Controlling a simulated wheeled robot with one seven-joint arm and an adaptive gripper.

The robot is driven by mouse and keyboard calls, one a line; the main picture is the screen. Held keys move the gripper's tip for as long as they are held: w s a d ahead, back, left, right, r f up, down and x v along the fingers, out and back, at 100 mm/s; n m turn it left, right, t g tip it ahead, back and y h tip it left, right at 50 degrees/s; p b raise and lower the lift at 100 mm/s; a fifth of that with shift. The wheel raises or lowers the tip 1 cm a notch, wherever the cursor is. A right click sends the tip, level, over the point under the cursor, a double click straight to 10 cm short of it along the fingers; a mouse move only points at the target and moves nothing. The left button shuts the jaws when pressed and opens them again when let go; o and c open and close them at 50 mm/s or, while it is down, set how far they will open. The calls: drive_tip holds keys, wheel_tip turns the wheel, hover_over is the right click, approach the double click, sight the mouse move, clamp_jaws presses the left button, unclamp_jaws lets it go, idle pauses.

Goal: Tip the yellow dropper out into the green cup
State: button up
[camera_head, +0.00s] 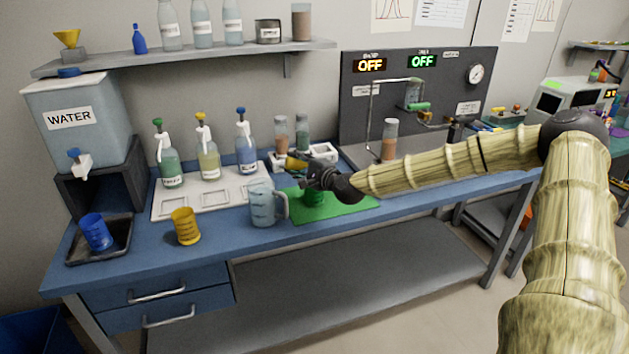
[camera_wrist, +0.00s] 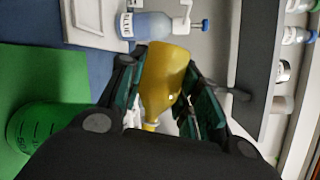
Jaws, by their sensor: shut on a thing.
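My gripper (camera_head: 308,172) is shut on the yellow dropper (camera_wrist: 163,78), which sits between both fingers in the wrist view. The dropper's wide body points away from my palm and its narrow neck lies near the palm. In the head view the dropper (camera_head: 296,163) shows as a small yellow shape, looking tilted to nearly level. The green cup (camera_head: 315,197) stands on the green mat (camera_head: 350,203), below my gripper and partly hidden by it. In the wrist view the green cup (camera_wrist: 45,127) is at the lower left, apart from the dropper. Its contents cannot be seen.
A clear measuring jug (camera_head: 262,205) stands left of the green cup. A yellow cup (camera_head: 185,227) and a blue cup (camera_head: 96,232) are farther left. Pump bottles (camera_head: 208,163) stand on a white tray behind. A rack (camera_head: 322,153) with tubes is just behind my gripper.

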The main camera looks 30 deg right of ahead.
drive_tip(key=shift+s+d+r+m+t+b, duration=0.2)
drive_tip(key=shift+m+b, duration=0.45)
drive_tip(key=shift+b, duration=1.4)
drive_tip(key=shift+w+d+r+m+t+b, duration=0.15)
drive_tip(key=shift+r+m+t+b, duration=0.35)
drive_tip(key=shift+b, duration=1.55)
drive_tip(key=shift+s+d+r+m+t+b, duration=0.15)
drive_tip(key=shift+m+b, duration=0.6)
drive_tip(key=shift+b, duration=1.3)
idle(1.9)
